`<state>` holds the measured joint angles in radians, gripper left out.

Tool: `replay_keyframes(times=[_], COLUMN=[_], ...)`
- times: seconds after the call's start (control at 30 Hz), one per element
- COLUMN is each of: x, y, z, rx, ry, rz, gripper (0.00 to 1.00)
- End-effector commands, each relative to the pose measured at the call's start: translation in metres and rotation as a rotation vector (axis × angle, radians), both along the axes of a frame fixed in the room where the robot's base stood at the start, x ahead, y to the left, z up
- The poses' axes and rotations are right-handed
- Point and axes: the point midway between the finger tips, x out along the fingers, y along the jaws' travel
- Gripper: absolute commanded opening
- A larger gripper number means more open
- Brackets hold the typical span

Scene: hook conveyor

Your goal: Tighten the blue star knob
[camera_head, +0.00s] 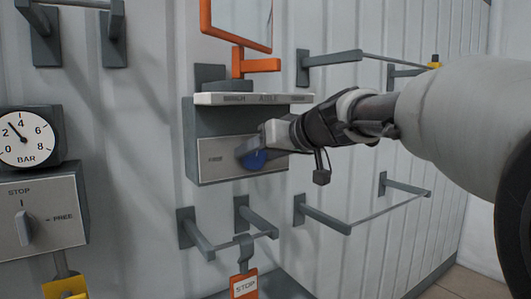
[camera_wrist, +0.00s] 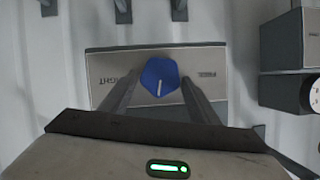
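The blue star knob (camera_head: 256,160) sits on the grey plate (camera_head: 225,160) of a box on the wall. In the wrist view the knob (camera_wrist: 160,72) shows whole, with a white mark pointing down the picture. The plate (camera_wrist: 205,58) has upside-down lettering: FREE right of the knob, and a word that seems to be TIGHT on the left. My gripper (camera_head: 250,149) is at the plate and partly covers the knob in the head view. In the wrist view my gripper (camera_wrist: 160,80) is open, its fingers on either side of the knob with small gaps showing.
A white shelf (camera_head: 253,99) juts out just above the box, with an orange-framed panel (camera_head: 238,22) above it. Wall brackets and rails (camera_head: 365,209) stick out around. A pressure gauge (camera_head: 25,138) and a STOP/FREE switch (camera_head: 24,228) are at left. An orange STOP tag (camera_head: 244,286) hangs below.

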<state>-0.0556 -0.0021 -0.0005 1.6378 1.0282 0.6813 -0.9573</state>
Motion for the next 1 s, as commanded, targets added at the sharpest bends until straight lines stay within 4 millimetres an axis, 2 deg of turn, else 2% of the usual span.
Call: replay_keyframes(times=[0.03, 0.17, 0.57, 1.0], x=[-0.0001, -0.0002, 0.0006, 0.0037], y=[-0.0001, -0.0002, -0.0015, -0.0063], z=[0.0001, 0.0001, -0.0030, -0.0077], rx=[0.000, 0.000, 0.065, 0.366], ry=[0.000, 0.000, 0.044, 0.247], rz=[0.000, 0.000, 0.000, -0.001], gripper=[0.47, 0.26, 0.26, 0.26])
